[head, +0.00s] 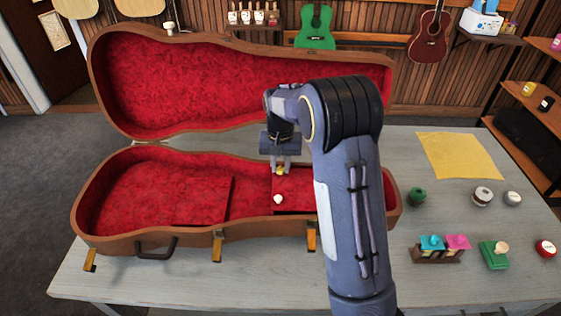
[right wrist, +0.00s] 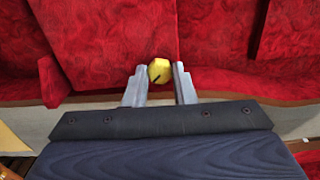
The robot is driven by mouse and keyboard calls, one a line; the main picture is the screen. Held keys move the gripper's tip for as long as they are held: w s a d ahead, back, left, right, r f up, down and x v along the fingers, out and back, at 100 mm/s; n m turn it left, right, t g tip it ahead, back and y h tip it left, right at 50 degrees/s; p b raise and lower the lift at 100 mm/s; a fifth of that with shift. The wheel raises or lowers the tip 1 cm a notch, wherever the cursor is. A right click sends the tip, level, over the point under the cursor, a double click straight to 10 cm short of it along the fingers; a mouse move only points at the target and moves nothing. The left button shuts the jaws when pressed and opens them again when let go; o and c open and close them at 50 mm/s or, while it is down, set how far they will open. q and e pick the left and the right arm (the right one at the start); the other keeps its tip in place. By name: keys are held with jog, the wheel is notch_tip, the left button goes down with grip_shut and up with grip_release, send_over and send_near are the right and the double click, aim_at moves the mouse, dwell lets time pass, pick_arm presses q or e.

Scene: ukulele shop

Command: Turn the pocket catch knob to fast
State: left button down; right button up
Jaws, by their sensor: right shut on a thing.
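The open ukulele case (head: 150,237) lies on the table with its red-lined lid raised behind it. A small yellow knob (head: 280,171) sits in the right part of the case, by the red pocket area. In the right wrist view, the knob (right wrist: 159,71) shows a dark mark on its lower left face. My right gripper (head: 281,165) reaches down from above and is shut on the yellow knob, with one finger on each side. A small cream knob (head: 278,199) stands just in front of it. My left gripper is not in view.
On the table to the right are a yellow cloth (head: 462,155), a green jar (head: 417,196), a wooden holder (head: 438,256) with coloured pieces, a green block (head: 494,254) and a red round item (head: 545,248). The case's front latches (head: 217,246) hang open.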

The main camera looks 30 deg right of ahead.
jog(key=m+p, duration=0.1)
jog(key=m, duration=0.3)
jog(key=shift+r+m, duration=0.1)
jog(key=shift+m, duration=0.2)
jog(key=shift+m+p, duration=0.65)
jog(key=shift+m, duration=1.35)
jog(key=o, duration=1)
